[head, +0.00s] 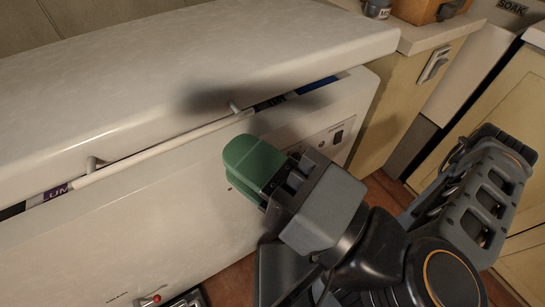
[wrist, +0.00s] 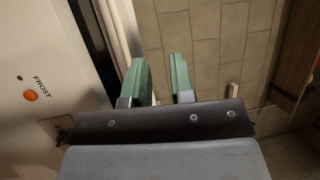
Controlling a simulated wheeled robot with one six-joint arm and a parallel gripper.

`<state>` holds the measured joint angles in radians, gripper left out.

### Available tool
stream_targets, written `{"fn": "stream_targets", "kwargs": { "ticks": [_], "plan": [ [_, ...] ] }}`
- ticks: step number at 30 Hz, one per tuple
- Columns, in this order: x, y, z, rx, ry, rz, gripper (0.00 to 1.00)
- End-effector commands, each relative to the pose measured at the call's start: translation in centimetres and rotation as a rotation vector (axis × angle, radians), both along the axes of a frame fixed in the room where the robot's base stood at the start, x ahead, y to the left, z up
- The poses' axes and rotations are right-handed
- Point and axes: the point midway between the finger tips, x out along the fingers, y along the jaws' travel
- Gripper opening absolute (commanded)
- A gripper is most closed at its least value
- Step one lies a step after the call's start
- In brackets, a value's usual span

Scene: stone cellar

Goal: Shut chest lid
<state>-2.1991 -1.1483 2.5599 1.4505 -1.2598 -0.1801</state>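The chest is a white chest freezer (head: 150,230) across the left of the head view. Its thick white lid (head: 190,70) is slightly raised, with a narrow gap showing packages inside. A white bar handle (head: 155,153) runs along the lid's front edge. My gripper (head: 252,158) is in front of the chest, just right of and below the handle's right end. In the wrist view its two green fingers (wrist: 160,75) stand apart with nothing between them. The chest front (wrist: 40,75) is on the left there, with a dark gap beside it. Contact with the lid cannot be told.
A control panel (head: 327,137) is on the chest's right front. A beige cabinet (head: 405,100) stands close to the chest's right end, with an orange box (head: 425,10) on top. A tool with a red part (head: 150,300) shows low in front. Tiled floor shows between the furniture.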

Motion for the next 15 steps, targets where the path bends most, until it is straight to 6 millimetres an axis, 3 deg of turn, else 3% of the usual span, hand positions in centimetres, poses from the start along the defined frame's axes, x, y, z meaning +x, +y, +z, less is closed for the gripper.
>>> {"fn": "stream_targets", "kwargs": {
  "ticks": [15],
  "plan": [
    [-1.4,-1.8,1.0,-0.001,-0.001,0.005,0.23]
  ]
}}
